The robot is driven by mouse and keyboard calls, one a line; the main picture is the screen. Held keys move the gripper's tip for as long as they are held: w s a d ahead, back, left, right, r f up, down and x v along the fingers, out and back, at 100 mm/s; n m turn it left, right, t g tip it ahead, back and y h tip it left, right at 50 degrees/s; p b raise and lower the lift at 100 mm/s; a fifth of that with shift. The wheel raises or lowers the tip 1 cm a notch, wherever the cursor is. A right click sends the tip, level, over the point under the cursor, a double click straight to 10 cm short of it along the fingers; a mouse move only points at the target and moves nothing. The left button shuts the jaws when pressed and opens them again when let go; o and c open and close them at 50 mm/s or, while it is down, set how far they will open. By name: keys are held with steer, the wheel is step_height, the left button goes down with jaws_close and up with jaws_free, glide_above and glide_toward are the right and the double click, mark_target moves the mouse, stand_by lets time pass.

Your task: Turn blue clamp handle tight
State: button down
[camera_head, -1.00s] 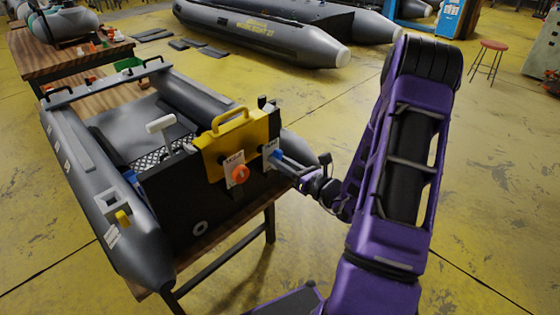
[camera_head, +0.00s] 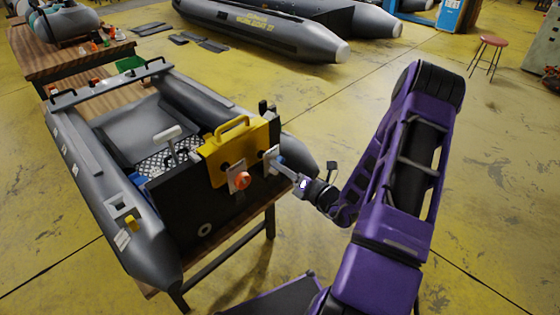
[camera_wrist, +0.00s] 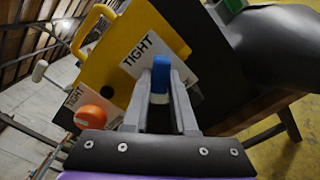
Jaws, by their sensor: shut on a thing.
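The blue clamp handle (camera_wrist: 160,75) is in the wrist view, in front of a white card reading "TIGHT" (camera_wrist: 136,62). My gripper (camera_wrist: 161,92) is shut on the blue handle, one finger on each side of it. In the head view, my gripper (camera_head: 280,164) reaches the right part of the transom from the right. The handle is mostly hidden by the fingers there. The yellow clamp bracket (camera_head: 228,150) sits over the top of the black transom (camera_head: 185,200).
An orange knob (camera_head: 242,180), also in the wrist view (camera_wrist: 90,118), is left of my gripper with its own "TIGHT" card. The grey boat (camera_head: 150,245) rests on a wooden table. A red stool (camera_head: 493,41) stands far right.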

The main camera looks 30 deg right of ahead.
steer(key=shift+m, duration=0.5)
steer(key=m+p, duration=0.5)
steer(key=m, duration=0.2)
steer(key=shift+m, duration=0.3)
steer(key=m, duration=0.7)
steer(key=shift+m, duration=0.4)
